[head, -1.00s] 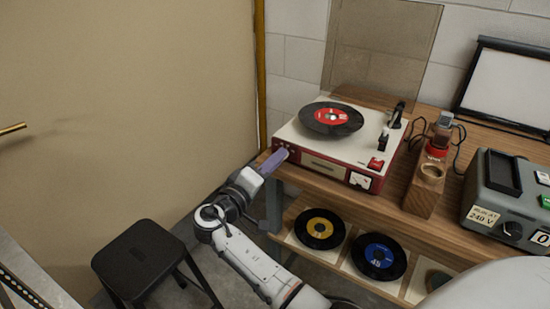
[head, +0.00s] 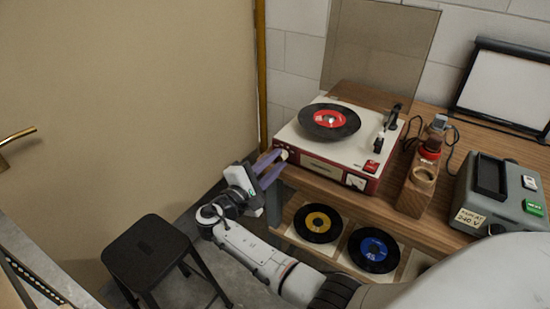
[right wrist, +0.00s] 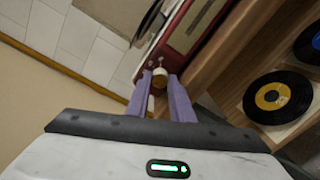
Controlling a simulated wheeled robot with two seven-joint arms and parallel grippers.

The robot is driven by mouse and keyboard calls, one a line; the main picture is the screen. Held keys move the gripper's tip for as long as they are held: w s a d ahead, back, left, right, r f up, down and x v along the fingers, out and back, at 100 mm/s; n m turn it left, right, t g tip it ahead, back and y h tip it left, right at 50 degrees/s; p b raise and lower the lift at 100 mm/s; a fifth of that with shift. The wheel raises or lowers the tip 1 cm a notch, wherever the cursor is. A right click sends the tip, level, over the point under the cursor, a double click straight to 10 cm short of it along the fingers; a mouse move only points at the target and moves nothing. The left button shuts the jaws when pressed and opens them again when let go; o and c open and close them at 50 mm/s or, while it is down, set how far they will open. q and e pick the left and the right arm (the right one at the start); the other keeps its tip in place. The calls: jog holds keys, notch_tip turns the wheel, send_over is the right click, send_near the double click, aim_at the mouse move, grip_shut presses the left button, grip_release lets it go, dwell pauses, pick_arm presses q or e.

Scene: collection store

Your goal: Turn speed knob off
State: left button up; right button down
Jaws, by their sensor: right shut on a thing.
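The record player (head: 360,150) has a cream top and a red front, and a black record with a red label (head: 330,121) lies on it. A small pale, brassy speed knob (head: 284,155) sits at the left end of its front. The knob also shows in the right wrist view (right wrist: 160,76). My right gripper (head: 277,161) is at that front corner, its two purple fingers on either side of the knob and shut on it. In the right wrist view the fingers (right wrist: 161,83) flank the knob. My left gripper is not in view.
The wooden bench (head: 325,183) carries the player, a wooden stand (head: 417,190) and a grey-green box (head: 500,200). Records lie on the shelf below, one yellow-labelled (head: 318,222), one blue-labelled (head: 374,250). A black stool (head: 148,247) stands left of my arm.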

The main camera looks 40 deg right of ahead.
jog(key=shift+r+n, duration=0.1)
jog(key=shift+n, duration=0.6)
jog(key=shift+p, duration=0.35)
jog(key=c, duration=1.6)
grip_release()
jog(key=shift+o, duration=0.2)
jog(key=shift+a, duration=0.1)
jog(key=v, duration=0.8)
jog(key=shift+w, duration=0.1)
